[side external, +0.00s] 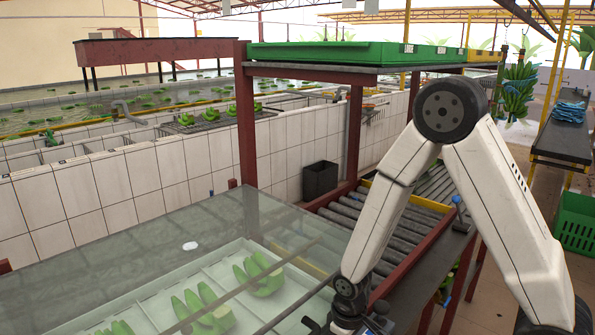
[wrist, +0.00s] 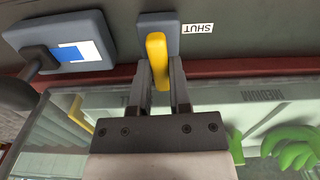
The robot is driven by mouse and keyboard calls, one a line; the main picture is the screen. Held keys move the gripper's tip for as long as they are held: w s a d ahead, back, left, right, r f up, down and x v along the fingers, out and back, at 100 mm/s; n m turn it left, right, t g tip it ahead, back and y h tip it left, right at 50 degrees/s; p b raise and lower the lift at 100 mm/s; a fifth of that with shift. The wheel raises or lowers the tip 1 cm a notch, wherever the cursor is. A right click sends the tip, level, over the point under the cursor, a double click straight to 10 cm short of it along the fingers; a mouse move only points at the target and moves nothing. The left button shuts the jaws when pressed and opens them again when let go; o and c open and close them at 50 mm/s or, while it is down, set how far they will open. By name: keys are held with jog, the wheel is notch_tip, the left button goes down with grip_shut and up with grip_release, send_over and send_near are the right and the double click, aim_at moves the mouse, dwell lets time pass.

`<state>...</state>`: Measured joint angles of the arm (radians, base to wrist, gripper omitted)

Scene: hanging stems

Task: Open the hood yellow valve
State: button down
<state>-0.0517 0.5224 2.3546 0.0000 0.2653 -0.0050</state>
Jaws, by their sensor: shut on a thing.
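In the wrist view the yellow valve handle (wrist: 157,62) stands out from a grey-blue mounting plate (wrist: 158,22). A white label reading SHUT (wrist: 198,28), upside down in this view, sits beside the plate. My gripper (wrist: 160,72) has one finger on each side of the yellow handle and is shut on it. In the side external view my gripper (side external: 345,325) is at the bottom edge, beside the glass hood (side external: 190,245). The yellow handle cannot be made out there.
A grey box with a blue and white label and a dark knob (wrist: 70,50) is left of the valve in the wrist view. Green bananas (side external: 205,310) lie in trays under the glass. A roller conveyor (side external: 385,222) and red posts (side external: 246,115) stand behind my arm.

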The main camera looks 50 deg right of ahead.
jog(key=shift+m, duration=0.4)
jog(key=c, duration=0.6)
grip_release()
jog(key=shift+o, duration=0.2)
jog(key=shift+r, duration=0.15)
jog(key=shift+r, duration=3.75)
jog(key=shift+s+d+r+t, duration=0.3)
jog(key=shift+r+t, duration=0.15)
jog(key=shift+r, duration=0.15)
jog(key=shift+s+d+r+t, duration=0.2)
jog(key=shift+s+r+t, duration=0.2)
jog(key=shift+r, duration=0.2)
jog(key=shift+s+d+r+t, duration=0.25)
jog(key=shift+r+t, duration=0.2)
jog(key=shift+r, duration=0.15)
